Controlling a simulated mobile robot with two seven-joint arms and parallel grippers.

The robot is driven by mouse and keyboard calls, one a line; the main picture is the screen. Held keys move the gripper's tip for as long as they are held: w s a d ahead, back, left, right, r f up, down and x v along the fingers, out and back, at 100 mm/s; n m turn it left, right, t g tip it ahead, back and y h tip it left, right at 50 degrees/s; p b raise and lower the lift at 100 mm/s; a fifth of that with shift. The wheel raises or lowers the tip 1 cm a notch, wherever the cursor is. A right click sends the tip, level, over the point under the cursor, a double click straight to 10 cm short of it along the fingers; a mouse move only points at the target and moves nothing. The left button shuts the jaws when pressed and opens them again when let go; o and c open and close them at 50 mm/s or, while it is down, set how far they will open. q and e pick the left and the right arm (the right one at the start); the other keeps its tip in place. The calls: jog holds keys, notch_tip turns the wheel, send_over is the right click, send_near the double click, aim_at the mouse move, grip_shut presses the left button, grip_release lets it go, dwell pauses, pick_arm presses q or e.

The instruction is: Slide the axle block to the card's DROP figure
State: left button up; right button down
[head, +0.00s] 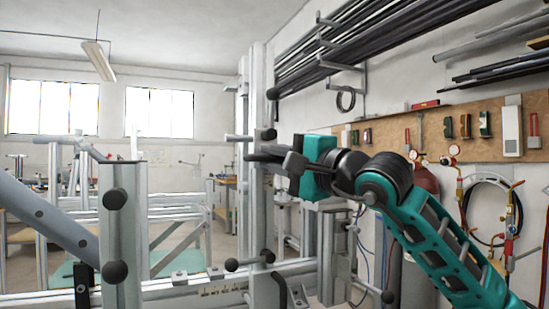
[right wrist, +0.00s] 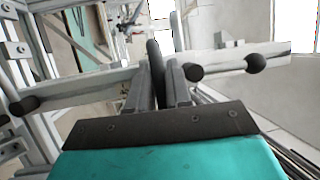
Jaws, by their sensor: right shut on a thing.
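My right gripper (head: 268,155) reaches in from the right to the tall pale upright post (head: 258,90). In the right wrist view its fingers (right wrist: 160,88) are shut on a dark handle (right wrist: 154,58), which stands up between them. A pale bar (right wrist: 225,62) with black knobs crosses just behind the fingers. I cannot make out which part is the axle block, whether this handle belongs to it, or any scale figures. No card with a readable DROP figure shows. My left gripper is not in view.
A lower rail (head: 190,295) with several black knobs runs across the front. A nearer pale post (head: 122,235) and a slanted grey tube (head: 45,220) stand at left. Racked pipes (head: 340,45), a tool board (head: 470,135) and a red gas cylinder (head: 424,185) are at right.

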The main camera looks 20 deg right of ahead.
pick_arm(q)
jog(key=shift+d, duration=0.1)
pick_arm(e)
jog(key=c, duration=1.4)
grip_release()
pick_arm(q)
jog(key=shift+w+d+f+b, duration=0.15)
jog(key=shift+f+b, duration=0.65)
jog(key=shift+b, duration=0.6)
pick_arm(e)
jog(key=v, duration=1.3)
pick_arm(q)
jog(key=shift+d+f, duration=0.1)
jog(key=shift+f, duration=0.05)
